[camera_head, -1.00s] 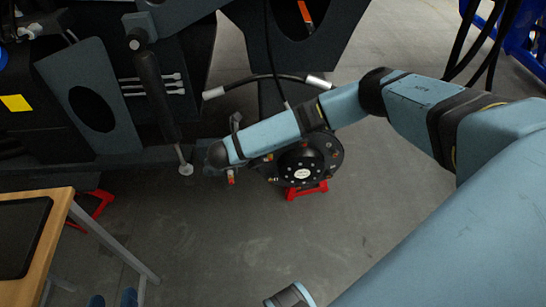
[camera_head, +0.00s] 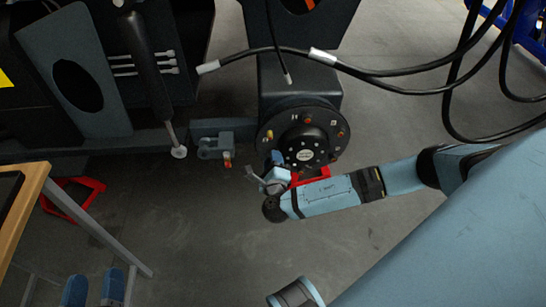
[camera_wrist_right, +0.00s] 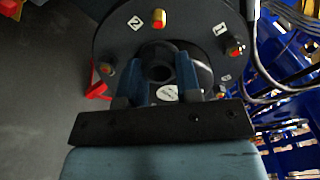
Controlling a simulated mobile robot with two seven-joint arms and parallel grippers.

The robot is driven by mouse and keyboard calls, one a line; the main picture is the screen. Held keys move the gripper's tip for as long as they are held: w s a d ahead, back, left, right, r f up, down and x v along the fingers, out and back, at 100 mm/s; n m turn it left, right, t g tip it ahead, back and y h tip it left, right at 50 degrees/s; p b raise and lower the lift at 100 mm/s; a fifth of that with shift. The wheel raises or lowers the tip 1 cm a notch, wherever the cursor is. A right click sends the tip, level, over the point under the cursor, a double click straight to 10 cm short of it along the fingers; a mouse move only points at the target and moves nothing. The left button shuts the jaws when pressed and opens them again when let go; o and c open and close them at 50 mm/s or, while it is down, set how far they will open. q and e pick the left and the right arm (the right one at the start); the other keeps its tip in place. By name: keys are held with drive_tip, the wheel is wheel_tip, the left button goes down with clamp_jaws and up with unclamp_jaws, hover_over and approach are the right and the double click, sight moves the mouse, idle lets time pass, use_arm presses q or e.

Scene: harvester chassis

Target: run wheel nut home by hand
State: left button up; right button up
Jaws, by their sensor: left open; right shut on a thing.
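The dark round wheel hub (camera_head: 306,138) faces me in the head view, with several orange-tipped studs around its flange. In the right wrist view the hub flange (camera_wrist_right: 118,45) carries number labels, and a gold-and-red-tipped stud (camera_wrist_right: 158,18) stands by label 2. My right gripper (camera_head: 275,160) is at the hub's lower left edge. In its wrist view the fingers (camera_wrist_right: 164,75) are shut on a dark ring, seemingly the wheel nut (camera_wrist_right: 160,57). Whether it is seated on a stud is hidden. My left gripper (camera_head: 93,289) is open and empty at the bottom left, well away from the hub.
A red stand (camera_head: 312,176) is under the hub. A bracket (camera_head: 218,146) sticks out left of it. Black hoses (camera_head: 420,90) cross at right. A wooden-edged table (camera_head: 25,205) is at left. Blue racks (camera_wrist_right: 290,95) show in the wrist view.

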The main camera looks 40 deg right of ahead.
drive_tip(key=shift+s+f, duration=0.1)
drive_tip(key=shift+f, duration=0.05)
idle(0.3)
use_arm(q)
drive_tip(key=shift+a+f+g+y+p, duration=0.25)
drive_tip(key=shift+f+p, duration=0.1)
drive_tip(key=shift+f, duration=0.2)
drive_tip(key=shift+a+f+g+y+p, duration=0.15)
drive_tip(key=shift+f+g+p, duration=0.15)
drive_tip(key=shift+f, duration=0.25)
use_arm(e)
drive_tip(key=x, duration=0.6)
drive_tip(key=shift+a, duration=0.15)
use_arm(q)
drive_tip(key=shift+s+f, duration=0.15)
drive_tip(key=shift+s, duration=0.1)
use_arm(e)
drive_tip(key=shift+w, duration=0.3)
use_arm(q)
drive_tip(key=shift+w+r+p, duration=0.3)
drive_tip(key=shift+w+r, duration=0.05)
drive_tip(key=shift+r, duration=0.1)
use_arm(e)
drive_tip(key=shift+x, duration=0.9)
use_arm(q)
drive_tip(key=shift+s+f, duration=0.1)
drive_tip(key=shift+s, duration=0.05)
use_arm(e)
drive_tip(key=shift+w+d, duration=0.3)
drive_tip(key=shift+d, duration=0.05)
